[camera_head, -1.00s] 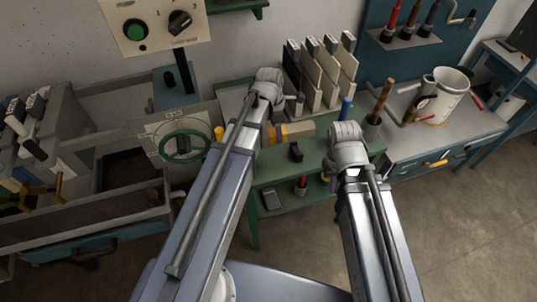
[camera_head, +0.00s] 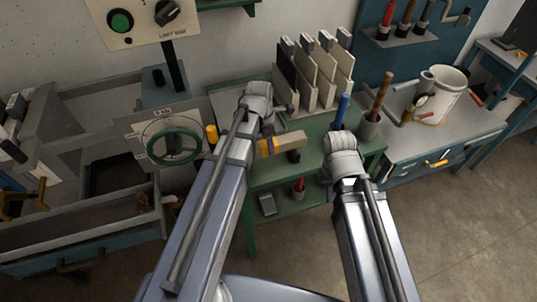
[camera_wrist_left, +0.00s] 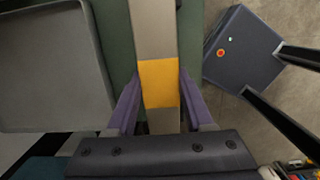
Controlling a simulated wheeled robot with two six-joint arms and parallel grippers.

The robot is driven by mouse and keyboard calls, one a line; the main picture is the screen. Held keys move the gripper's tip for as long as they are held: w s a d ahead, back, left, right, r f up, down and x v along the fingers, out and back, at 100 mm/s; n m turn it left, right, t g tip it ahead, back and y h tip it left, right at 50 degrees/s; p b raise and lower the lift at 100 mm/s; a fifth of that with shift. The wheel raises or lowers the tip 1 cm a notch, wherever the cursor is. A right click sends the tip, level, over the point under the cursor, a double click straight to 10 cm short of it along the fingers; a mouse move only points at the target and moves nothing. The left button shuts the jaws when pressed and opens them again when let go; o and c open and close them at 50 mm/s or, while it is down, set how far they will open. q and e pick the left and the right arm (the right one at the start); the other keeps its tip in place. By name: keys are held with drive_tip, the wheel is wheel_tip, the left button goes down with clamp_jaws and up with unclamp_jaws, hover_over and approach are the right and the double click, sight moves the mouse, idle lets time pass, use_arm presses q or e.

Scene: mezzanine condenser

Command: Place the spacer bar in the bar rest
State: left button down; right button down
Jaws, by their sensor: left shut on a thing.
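The spacer bar (camera_wrist_left: 155,30) is a beige bar with a yellow band, and it also shows in the head view (camera_head: 291,141). My left gripper (camera_wrist_left: 159,92) is shut on it at the yellow band, with one purple finger on each side. In the head view the bar sticks out to the right of my left wrist, over the green bench (camera_head: 262,176). I cannot pick out the bar rest for certain; a small black block (camera_head: 294,156) shows just below the bar. My right gripper is mostly hidden under its wrist, to the right of the bar.
Several upright plates (camera_head: 318,80) stand in a rack behind the bar. A blue-handled tool (camera_head: 341,110) and a cup with a wooden handle (camera_head: 369,128) are near my right wrist. A green handwheel (camera_head: 174,145) is at left, a white bucket (camera_head: 441,95) at right.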

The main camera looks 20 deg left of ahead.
use_arm(q)
wheel_tip(320, 180, down, 4)
drive_tip(key=b, duration=0.3)
drive_tip(key=shift+r+b, duration=0.1)
drive_tip(key=shift+b, duration=0.3)
drive_tip(key=shift+r, duration=0.1)
drive_tip(key=shift+c, duration=1.4)
unclamp_jaws()
